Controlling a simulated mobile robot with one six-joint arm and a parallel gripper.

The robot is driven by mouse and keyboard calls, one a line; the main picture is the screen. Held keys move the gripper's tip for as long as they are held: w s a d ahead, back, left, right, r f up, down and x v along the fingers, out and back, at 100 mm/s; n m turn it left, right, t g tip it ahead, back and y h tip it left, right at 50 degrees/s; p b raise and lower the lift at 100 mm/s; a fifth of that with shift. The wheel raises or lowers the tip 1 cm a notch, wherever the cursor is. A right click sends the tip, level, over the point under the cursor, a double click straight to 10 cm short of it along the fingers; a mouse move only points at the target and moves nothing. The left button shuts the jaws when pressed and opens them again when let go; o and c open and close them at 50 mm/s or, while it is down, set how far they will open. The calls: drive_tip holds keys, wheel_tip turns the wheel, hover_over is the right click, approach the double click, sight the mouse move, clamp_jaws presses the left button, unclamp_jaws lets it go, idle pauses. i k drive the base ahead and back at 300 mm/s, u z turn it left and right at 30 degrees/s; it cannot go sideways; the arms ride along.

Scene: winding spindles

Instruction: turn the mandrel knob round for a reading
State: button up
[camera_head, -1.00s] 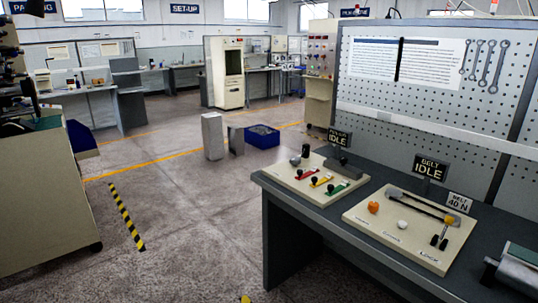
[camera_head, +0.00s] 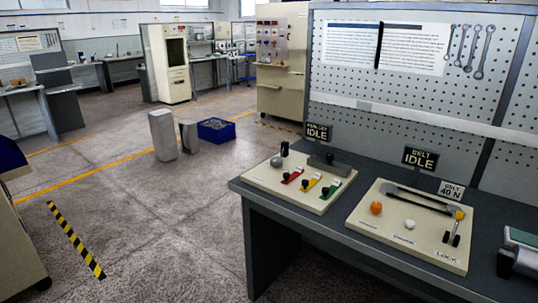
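No knob is legibly marked as the mandrel knob, so I cannot tell which it is. The left cream panel (camera_head: 263,180) on the bench has a grey ball knob (camera_head: 277,162), a black upright handle (camera_head: 284,148), and red, yellow and green slots with black knobs. Its sign (camera_head: 317,132) ends in "IDLE"; the upper word is unclear. The right cream panel (camera_head: 383,241) carries an orange knob (camera_head: 376,208), a white knob (camera_head: 409,224) and a yellow-topped lever (camera_head: 459,214). Its sign (camera_head: 420,158) reads "BELT IDLE". My gripper is not in view.
The dark bench (camera_head: 320,220) stands before a pegboard (camera_head: 350,90) with papers and wrenches. A dark cylindrical part (camera_head: 516,262) is at the right edge. Grey blocks (camera_head: 162,136) and a blue crate (camera_head: 216,131) stand on the floor. The floor left of the bench is open.

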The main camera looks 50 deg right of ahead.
sight(275, 161)
drive_tip(key=z, duration=0.25)
drive_tip(key=i, duration=1.45)
drive_tip(key=z, duration=0.2)
